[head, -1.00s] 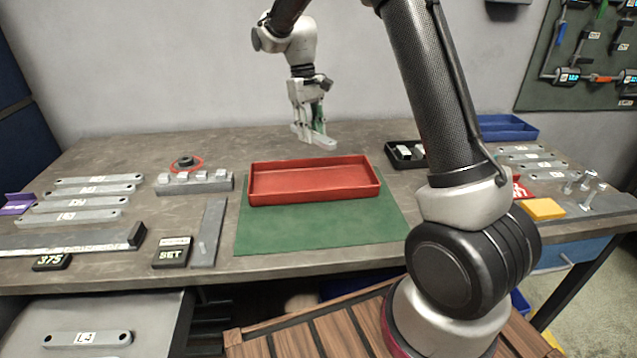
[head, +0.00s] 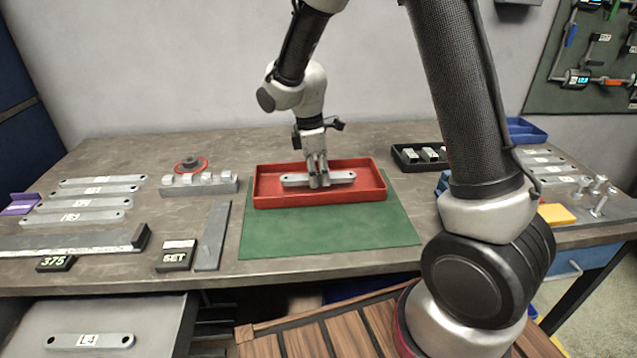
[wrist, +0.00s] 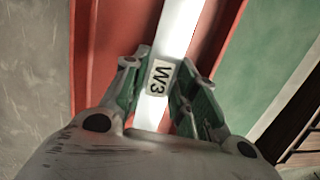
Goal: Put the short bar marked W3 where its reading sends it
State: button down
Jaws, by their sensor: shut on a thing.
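The short bar marked W3 (wrist: 162,75) is a pale metal bar with a white label, seen between my fingers in the wrist view. In the head view the bar (head: 342,178) lies level inside the red tray (head: 260,202), low near its floor. I cannot tell whether it touches the floor. My gripper (head: 318,182) points down into the tray and is shut on the middle of the bar. It also shows in the wrist view (wrist: 158,95), with green pads on both sides of the bar. The fingers cover part of the bar in the head view.
The red tray stands on a green mat (head: 330,235). Several labelled bars (head: 95,202) lie at left, with displays reading 375 (head: 56,263) and SET (head: 176,257). A black tray (head: 400,163) with blocks stands right of the red tray. Bar L4 (head: 90,341) lies in the drawer below.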

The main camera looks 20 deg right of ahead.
aim_at(319, 191)
notch_tip(319, 191, down, 3)
jog(key=shift+r, duration=0.15)
jog(key=shift+s, duration=0.1)
jog(key=shift+f, duration=0.2)
jog(key=shift+s+d+f, duration=0.1)
jog(key=shift+s+f, duration=0.25)
jog(key=shift+f, duration=0.1)
jog(key=c, duration=1.3)
grip_release()
jog(key=shift+w, duration=0.1)
jog(key=shift+o, duration=0.9)
jog(key=shift+w+f, duration=0.15)
jog(key=shift+f, duration=0.05)
